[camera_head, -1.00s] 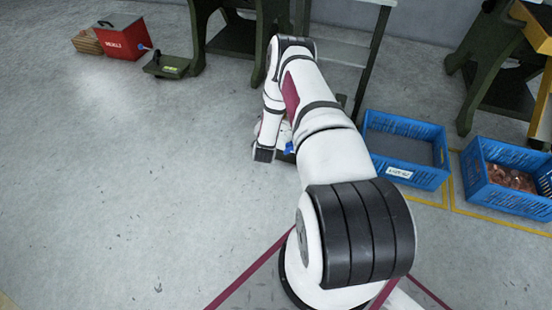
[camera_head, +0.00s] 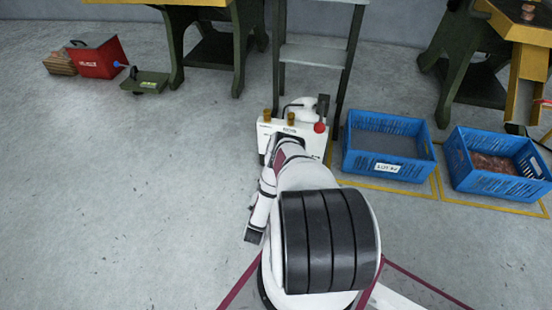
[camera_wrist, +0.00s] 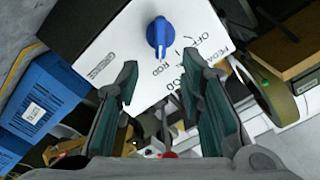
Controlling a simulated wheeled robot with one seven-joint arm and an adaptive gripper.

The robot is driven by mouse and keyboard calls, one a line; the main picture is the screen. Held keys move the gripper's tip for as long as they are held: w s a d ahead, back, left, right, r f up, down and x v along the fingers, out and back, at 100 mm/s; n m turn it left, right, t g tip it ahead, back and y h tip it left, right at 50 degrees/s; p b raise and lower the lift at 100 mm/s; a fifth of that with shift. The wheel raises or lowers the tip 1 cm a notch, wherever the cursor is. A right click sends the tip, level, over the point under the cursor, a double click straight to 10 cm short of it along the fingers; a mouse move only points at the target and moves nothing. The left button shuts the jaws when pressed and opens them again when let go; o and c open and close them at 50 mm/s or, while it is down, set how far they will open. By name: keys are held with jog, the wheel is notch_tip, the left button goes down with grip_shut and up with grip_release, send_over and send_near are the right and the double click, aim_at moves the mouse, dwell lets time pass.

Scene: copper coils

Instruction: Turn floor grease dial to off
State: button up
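A blue dial (camera_wrist: 160,32) sits on a white panel (camera_wrist: 115,45) with printed labels in the wrist view. One label appears to read ROD and another OFF; the exact setting of the dial is not clear. My gripper (camera_wrist: 160,72) is open. Its two fingers stand apart, with their tips just below the dial in the picture and nothing held between them. I cannot tell the remaining distance. In the head view, my arm covers this dial and I cannot make out the fingers.
A white machine (camera_head: 300,128) with a red ball knob (camera_head: 320,127) stands beyond my arm. Blue crates stand to its right (camera_head: 360,160) (camera_head: 457,165). A red box (camera_head: 95,62) and a low green unit (camera_head: 145,82) are at far left.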

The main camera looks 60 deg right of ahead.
jog(key=x, duration=1.2)
jog(key=shift+r, duration=0.1)
grip_shut()
